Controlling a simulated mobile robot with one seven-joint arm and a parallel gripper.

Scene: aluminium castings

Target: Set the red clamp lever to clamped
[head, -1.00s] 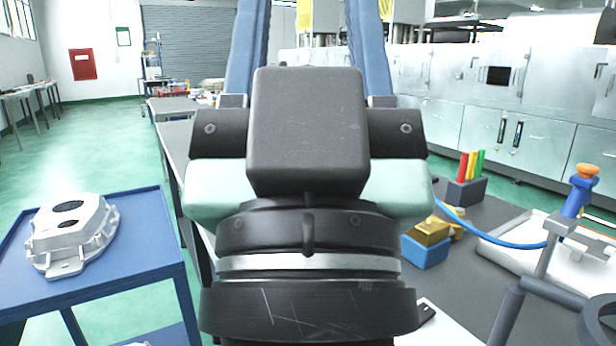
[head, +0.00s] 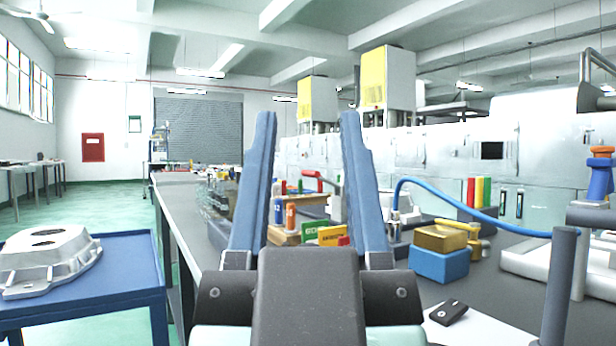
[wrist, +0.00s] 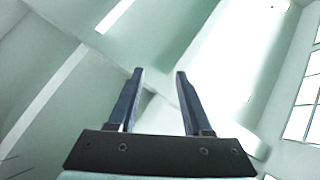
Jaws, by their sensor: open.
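My gripper (head: 308,118) is open and empty in the head view, its two blue fingers pointing up and away. It also shows in the wrist view (wrist: 160,72), spread against the ceiling. A small red handle (head: 314,175), which looks like the red clamp lever, is seen between the fingers, farther off on the bench. My gripper is apart from it. Its lower end and mount are partly hidden by the right finger and bench items, so I cannot tell its setting.
The dark bench (head: 205,262) holds several bottles, a blue box (head: 440,264) with a golden part, and a blue hose (head: 470,213). A post (head: 560,285) stands at the right. A blue cart (head: 130,262) with a casting (head: 48,258) stands left.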

